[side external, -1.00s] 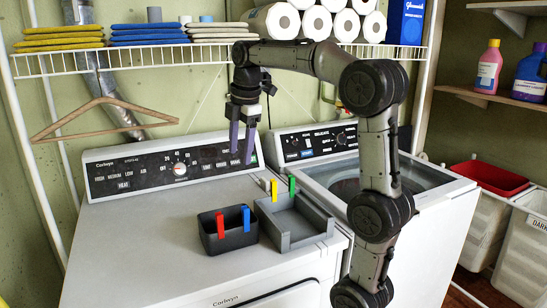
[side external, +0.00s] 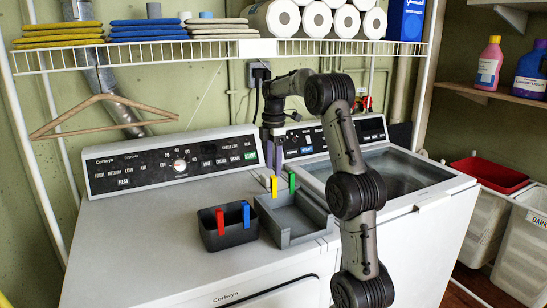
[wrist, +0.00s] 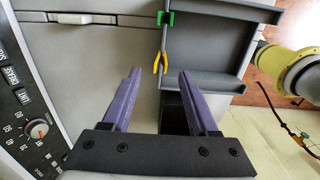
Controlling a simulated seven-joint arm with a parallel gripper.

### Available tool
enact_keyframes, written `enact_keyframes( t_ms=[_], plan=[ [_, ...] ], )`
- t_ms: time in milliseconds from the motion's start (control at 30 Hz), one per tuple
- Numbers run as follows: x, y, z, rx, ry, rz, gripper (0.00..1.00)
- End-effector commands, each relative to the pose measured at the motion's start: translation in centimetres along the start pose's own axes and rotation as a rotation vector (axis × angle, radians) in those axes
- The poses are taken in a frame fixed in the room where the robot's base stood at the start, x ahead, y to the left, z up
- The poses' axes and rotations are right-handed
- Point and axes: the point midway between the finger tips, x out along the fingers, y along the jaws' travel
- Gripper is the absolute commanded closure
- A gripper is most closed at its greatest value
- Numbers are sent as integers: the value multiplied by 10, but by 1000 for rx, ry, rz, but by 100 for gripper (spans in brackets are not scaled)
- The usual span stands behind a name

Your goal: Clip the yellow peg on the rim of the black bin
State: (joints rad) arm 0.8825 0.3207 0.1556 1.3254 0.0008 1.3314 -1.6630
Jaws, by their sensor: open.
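The yellow peg (side external: 273,187) stands clipped on the rim of the grey tray (side external: 312,236), beside the green peg (side external: 291,183). The black bin (side external: 229,239) sits left of the tray, with a red peg (side external: 220,222) and a blue peg (side external: 245,214) on its rim. My gripper (side external: 274,168) is open and empty, above and behind the yellow peg. In the wrist view, the yellow peg (wrist: 160,62) shows just beyond the purple fingertips (wrist: 158,75), between their lines. A dark shape, probably part of the bin, is mostly hidden by a finger.
The tray and bin stand on the white dryer top (side external: 140,240), which is clear to their left. The control panel (side external: 170,160) rises behind. A wire shelf (side external: 220,48) with folded cloths and paper rolls hangs above. A wooden hanger (side external: 100,118) hangs at left.

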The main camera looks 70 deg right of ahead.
Motion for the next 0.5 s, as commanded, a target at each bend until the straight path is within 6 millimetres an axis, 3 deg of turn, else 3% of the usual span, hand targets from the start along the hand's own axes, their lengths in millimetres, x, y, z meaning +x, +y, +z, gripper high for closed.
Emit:
enact_keyframes(
  t_ms=[500],
  plan=[
    [45,-1,0,-1,0,-2,40]
  ],
)
